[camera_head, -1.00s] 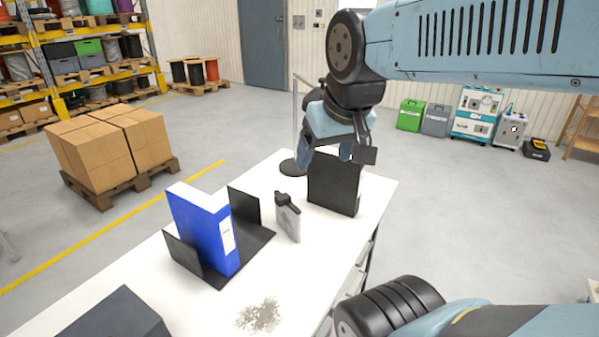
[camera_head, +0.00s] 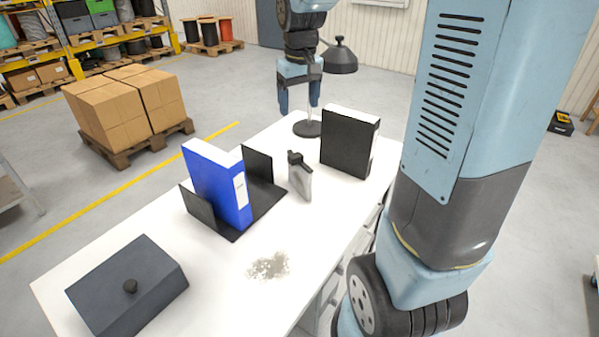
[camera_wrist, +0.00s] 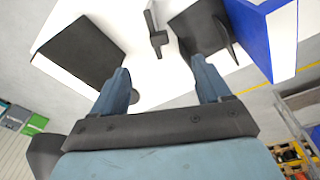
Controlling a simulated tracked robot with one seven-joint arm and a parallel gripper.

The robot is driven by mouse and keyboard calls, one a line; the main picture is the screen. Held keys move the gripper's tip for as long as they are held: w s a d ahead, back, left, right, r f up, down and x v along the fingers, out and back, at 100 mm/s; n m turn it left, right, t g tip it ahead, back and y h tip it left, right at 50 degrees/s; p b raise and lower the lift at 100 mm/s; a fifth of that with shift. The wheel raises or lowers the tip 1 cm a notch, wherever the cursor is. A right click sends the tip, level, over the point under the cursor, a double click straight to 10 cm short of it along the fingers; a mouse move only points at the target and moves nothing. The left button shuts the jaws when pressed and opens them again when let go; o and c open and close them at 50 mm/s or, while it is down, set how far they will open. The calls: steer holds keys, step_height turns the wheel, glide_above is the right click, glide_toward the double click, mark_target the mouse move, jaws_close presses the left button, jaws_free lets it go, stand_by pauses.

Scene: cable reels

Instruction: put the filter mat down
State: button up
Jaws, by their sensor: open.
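A black upright slab with pale edges (camera_head: 346,143) stands at the table's far right end; it may be the filter mat, but I cannot tell for sure. It also shows in the wrist view (camera_wrist: 80,48). My gripper (camera_head: 299,97) is open and empty, fingers pointing down. In the head view it appears left of the slab and higher, by the lamp. In the wrist view my gripper (camera_wrist: 162,82) has its fingers apart, with nothing between them, and the slab lies up and left of them.
The white table (camera_head: 215,272) also holds a blue binder (camera_head: 217,184) in a black holder (camera_head: 262,196), a small grey device (camera_head: 300,178), a dark lidded box (camera_head: 128,285) and a grey speckled patch (camera_head: 268,265). A black desk lamp (camera_head: 340,58) stands close to my gripper.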

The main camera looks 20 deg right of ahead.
steer(key=g, duration=0.1)
glide_above(295, 155)
step_height(295, 155, down, 6)
steer(key=shift+n, duration=0.3)
steer(key=f, duration=0.9)
steer(key=shift+w+d, duration=0.1)
steer(key=shift+w, duration=0.2)
steer(key=shift+s+f, duration=0.2)
steer(key=shift+f, duration=1.2)
steer(key=shift+s+f, duration=0.15)
steer(key=shift+f, duration=1.2)
steer(key=shift+c, duration=0.3)
jaws_close()
steer(key=shift+r, duration=0.2)
